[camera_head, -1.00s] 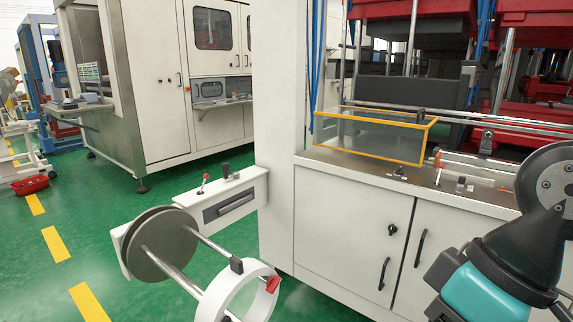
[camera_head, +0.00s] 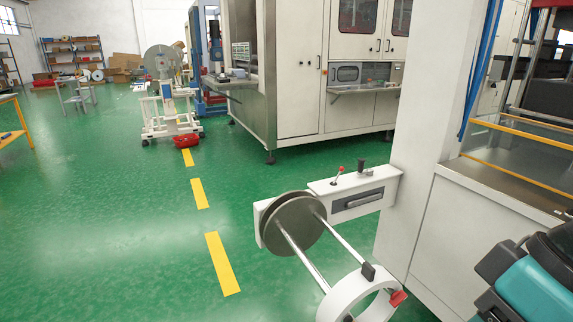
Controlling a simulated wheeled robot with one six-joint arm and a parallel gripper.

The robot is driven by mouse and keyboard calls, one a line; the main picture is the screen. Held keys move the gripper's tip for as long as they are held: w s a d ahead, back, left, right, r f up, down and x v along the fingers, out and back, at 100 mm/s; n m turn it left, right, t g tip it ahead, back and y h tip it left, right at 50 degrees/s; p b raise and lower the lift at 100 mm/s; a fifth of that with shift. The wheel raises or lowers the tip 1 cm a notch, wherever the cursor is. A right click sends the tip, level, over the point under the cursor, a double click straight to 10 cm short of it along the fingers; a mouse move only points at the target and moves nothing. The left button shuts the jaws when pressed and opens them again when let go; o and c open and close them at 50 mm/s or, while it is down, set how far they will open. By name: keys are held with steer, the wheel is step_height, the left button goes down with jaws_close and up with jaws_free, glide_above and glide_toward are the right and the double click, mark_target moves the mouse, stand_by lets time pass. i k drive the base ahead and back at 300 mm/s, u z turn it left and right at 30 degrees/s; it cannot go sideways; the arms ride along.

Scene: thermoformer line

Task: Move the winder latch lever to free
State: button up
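The winder stands on the right side of the picture, fixed to the white machine wall. Its box (camera_head: 365,192) carries a small lever with a red knob (camera_head: 339,171) and a black lever (camera_head: 361,165) on top. A grey disc (camera_head: 292,222) and two bars run from it to a white ring (camera_head: 345,295) at the near end. A red tab (camera_head: 398,298) sits on that ring. I cannot tell which of these is the latch lever. My gripper (camera_head: 491,282) is at the lower right, two black fingers apart and empty, away from the winder.
Green floor (camera_head: 130,230) with yellow dashes is open to the left. A white machine (camera_head: 297,80) stands behind the winder. The white cabinet (camera_head: 440,235) is close on the right.

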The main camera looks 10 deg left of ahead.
mark_target(341, 170)
steer(key=u, duration=0.4)
steer(key=i, duration=0.9)
steer(key=z, duration=0.25)
